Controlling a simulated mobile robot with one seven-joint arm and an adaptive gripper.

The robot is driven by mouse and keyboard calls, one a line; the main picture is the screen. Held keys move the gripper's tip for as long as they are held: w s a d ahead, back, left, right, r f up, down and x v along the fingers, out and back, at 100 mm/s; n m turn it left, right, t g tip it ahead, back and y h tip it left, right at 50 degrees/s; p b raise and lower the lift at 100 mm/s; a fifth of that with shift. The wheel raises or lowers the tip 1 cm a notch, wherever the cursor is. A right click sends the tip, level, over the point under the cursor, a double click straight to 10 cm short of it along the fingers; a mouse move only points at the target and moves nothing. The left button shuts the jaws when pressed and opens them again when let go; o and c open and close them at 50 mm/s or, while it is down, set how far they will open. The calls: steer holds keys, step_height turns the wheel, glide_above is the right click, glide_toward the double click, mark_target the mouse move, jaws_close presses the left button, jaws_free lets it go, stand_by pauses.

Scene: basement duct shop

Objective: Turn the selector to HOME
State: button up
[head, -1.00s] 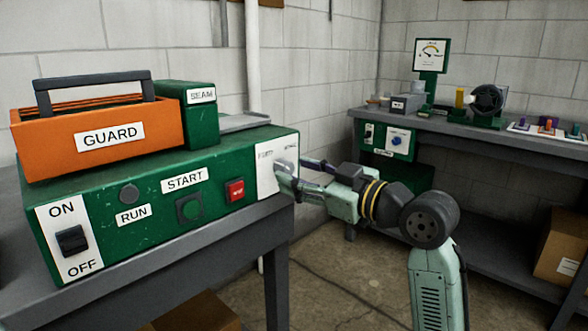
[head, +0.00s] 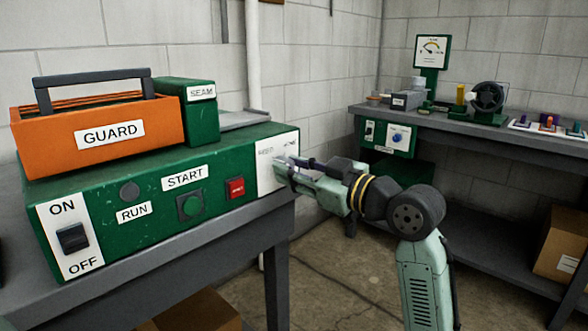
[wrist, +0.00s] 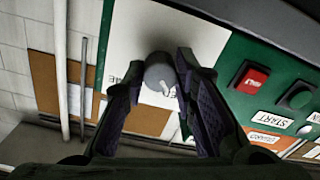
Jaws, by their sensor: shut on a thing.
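The selector is a round grey knob (wrist: 160,72) with a white mark, on a white plate (wrist: 205,35) at the right end of the green machine's front. In the head view the plate (head: 266,177) shows, but my gripper hides the knob. My gripper (wrist: 161,66) is shut on the knob, one finger on each side. In the wrist view the lettering is upside down. HOME is partly covered at the left finger, and another label is mostly hidden by the right finger. The knob's white mark points down and right, toward that other label.
The green machine (head: 150,222) stands on a grey bench, with a red button (head: 235,188), START button (head: 190,207) and ON/OFF switch (head: 73,239). An orange GUARD box (head: 60,140) sits on top. A second bench (head: 470,130) stands at the right. Floor between is open.

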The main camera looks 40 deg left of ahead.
jaws_close()
steer(key=shift+m+p, duration=0.4)
steer(key=m+p, duration=1.7)
steer(key=shift+s, duration=0.1)
steer(key=shift+m, duration=0.3)
